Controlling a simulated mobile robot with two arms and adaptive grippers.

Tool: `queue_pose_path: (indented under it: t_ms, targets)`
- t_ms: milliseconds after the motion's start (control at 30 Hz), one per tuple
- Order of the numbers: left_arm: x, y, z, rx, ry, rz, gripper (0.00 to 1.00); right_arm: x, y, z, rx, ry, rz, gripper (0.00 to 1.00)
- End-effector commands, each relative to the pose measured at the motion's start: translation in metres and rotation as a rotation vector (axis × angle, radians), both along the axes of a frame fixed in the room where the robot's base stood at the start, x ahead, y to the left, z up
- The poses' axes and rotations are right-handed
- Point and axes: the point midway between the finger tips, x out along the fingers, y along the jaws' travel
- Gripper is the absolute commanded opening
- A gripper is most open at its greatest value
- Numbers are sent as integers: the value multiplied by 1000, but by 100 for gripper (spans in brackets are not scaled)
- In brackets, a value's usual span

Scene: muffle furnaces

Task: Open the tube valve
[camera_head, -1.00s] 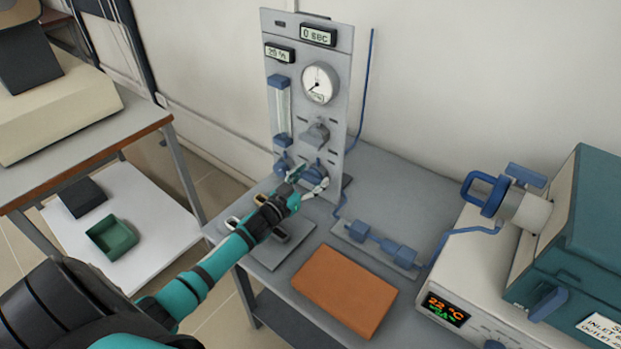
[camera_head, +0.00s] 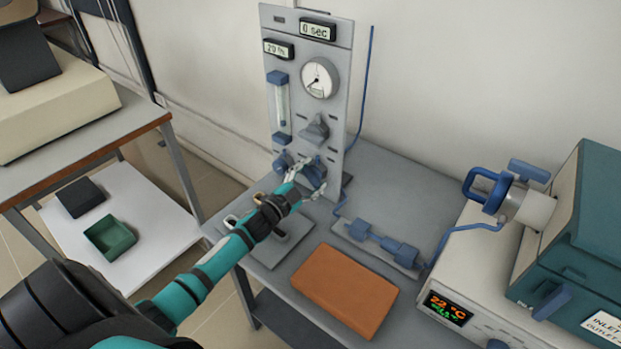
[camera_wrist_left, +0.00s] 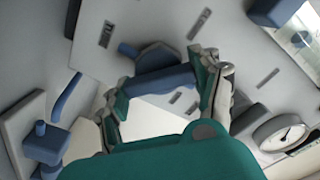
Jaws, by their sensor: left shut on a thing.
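The grey gas panel (camera_head: 345,110) stands upright on the table against the wall. A blue valve knob (camera_head: 314,172) sits low on its right side, with a smaller blue knob (camera_head: 282,162) to the left. My left gripper (camera_head: 304,173) is at the right blue knob, its fingers on either side of it. In the left wrist view the gripper (camera_wrist_left: 160,82) is shut on the blue knob's bar-shaped handle (camera_wrist_left: 158,80), with a finger at each end. Part of the knob is hidden behind the fingers in the head view. My right gripper is not in view.
A grey knob (camera_head: 314,129) and a round gauge (camera_head: 319,78) are above. An orange block (camera_head: 344,290) and blue tube fittings (camera_head: 380,243) lie on the table. The furnace (camera_head: 580,240) stands at the right. A side table (camera_head: 90,140) is at the left.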

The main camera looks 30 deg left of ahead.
Motion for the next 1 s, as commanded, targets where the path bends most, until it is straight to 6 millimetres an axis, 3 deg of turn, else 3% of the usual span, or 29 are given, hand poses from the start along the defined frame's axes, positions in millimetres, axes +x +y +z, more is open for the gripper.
queue_pose_path:
  t_ms: [600,1000]
  targets:
    - [0,-1,-4,567,-44,-1,32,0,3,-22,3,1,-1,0]
    - [0,-2,-4,786,-61,-1,32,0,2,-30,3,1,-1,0]
